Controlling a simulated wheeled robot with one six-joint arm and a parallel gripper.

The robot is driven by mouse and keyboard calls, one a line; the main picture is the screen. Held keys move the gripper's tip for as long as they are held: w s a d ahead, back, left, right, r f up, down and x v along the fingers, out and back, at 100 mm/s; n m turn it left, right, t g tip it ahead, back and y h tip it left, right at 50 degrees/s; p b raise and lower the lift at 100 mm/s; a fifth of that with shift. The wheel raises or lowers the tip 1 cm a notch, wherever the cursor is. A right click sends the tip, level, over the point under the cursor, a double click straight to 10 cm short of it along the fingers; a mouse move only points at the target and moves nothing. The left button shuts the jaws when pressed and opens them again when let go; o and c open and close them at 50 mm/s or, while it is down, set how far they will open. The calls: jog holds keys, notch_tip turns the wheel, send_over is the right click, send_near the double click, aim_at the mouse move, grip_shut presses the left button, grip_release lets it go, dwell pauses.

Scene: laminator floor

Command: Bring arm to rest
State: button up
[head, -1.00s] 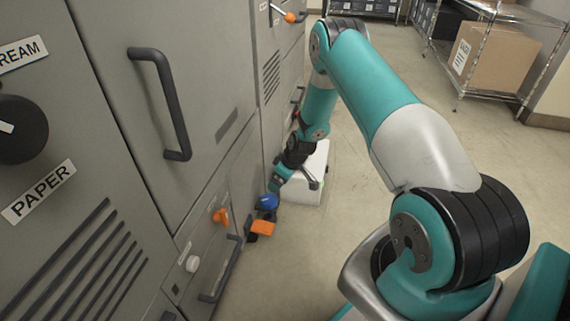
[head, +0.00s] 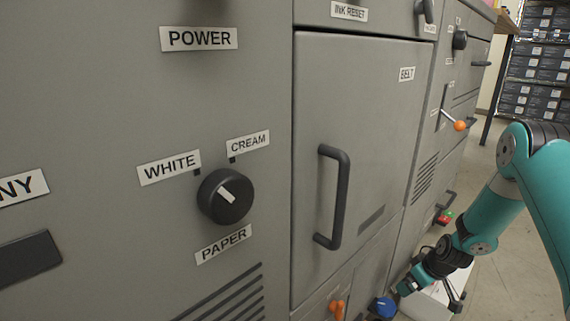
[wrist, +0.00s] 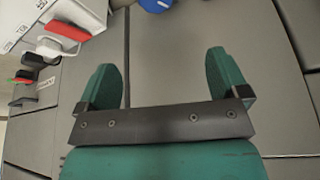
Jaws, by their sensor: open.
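My gripper (head: 405,287) is at the lower right of the head view, low beside the grey machine front. It sits just right of a blue knob (head: 383,307); I cannot tell whether they touch. In the wrist view my gripper (wrist: 163,72) has its two teal fingers wide apart, with nothing between them but grey panel beyond. A blue round part (wrist: 155,4) shows at the top edge there, past the fingertips. My teal arm is bent, reaching down along the machine.
The machine carries a black paper dial (head: 226,196), a door handle (head: 333,197), an orange-tipped lever (head: 460,125) and an orange knob (head: 337,308). A white box (head: 428,303) stands by my gripper. The wrist view shows a red handle (wrist: 67,31). Shelves (head: 540,60) stand behind.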

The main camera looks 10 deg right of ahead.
jog(key=s+a+r, duration=0.2)
jog(key=a+r, duration=0.3)
jog(key=r, duration=0.7)
jog(key=s+a+r+m+g+h, duration=0.15)
jog(key=s+a+r, duration=0.25)
jog(key=s+r, duration=0.4)
jog(key=s+a+r+m, duration=0.3)
jog(key=s+a+r, duration=0.2)
jog(key=s+r, duration=0.3)
jog(key=s+a+r+n+g+y+p, duration=0.2)
jog(key=s+a+r+n+y+p, duration=0.35)
jog(key=s+a+r, duration=0.7)
notch_tip(320, 180, up, 39)
jog(key=a+n+h+p, duration=0.1)
jog(key=p, duration=3.7)
jog(key=shift+w+a+f+n+h, duration=0.15)
jog(key=shift+w+a+n+h, duration=0.15)
jog(key=shift+w+n, duration=0.1)
